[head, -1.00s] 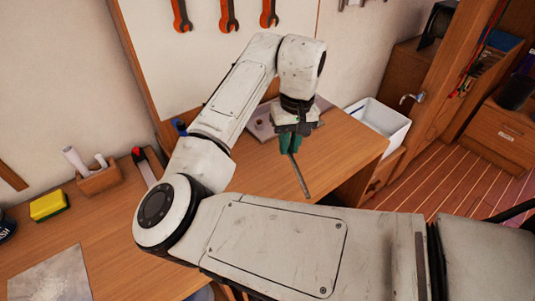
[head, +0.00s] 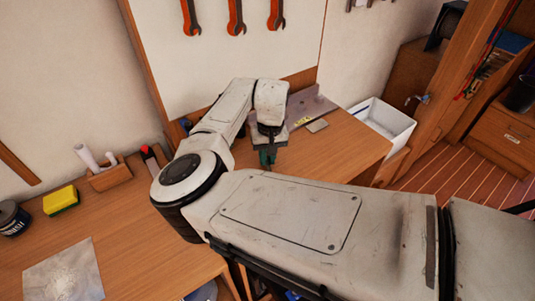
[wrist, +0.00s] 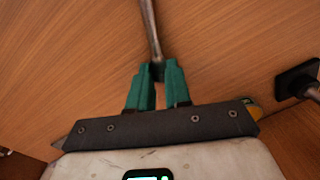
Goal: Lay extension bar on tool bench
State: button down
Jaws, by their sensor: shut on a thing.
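My gripper (head: 268,157) is low over the wooden tool bench (head: 345,150), near its right end. Its green fingers also show in the wrist view (wrist: 157,75), shut on the extension bar (wrist: 150,30). The bar is a thin grey metal rod that runs from between the fingertips to the top edge of that view, with bare bench wood (wrist: 70,70) behind it. In the head view the bar is mostly hidden by my gripper and forearm. I cannot tell whether the bar touches the bench top.
A white basin (head: 382,125) is beyond the right end. A wooden holder (head: 110,178) and yellow sponge (head: 61,200) are at left. A black-ended rod (wrist: 298,80) shows in the wrist view.

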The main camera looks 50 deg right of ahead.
jog(key=shift+f, duration=0.2)
jog(key=c, duration=1.1)
grip_release()
jog(key=shift+o, duration=0.2)
notch_tip(320, 180, up, 12)
jog(key=b, duration=0.2)
jog(key=shift+s+d+r, duration=0.2)
jog(key=shift+s+d, duration=0.05)
jog(key=shift+d, duration=0.1)
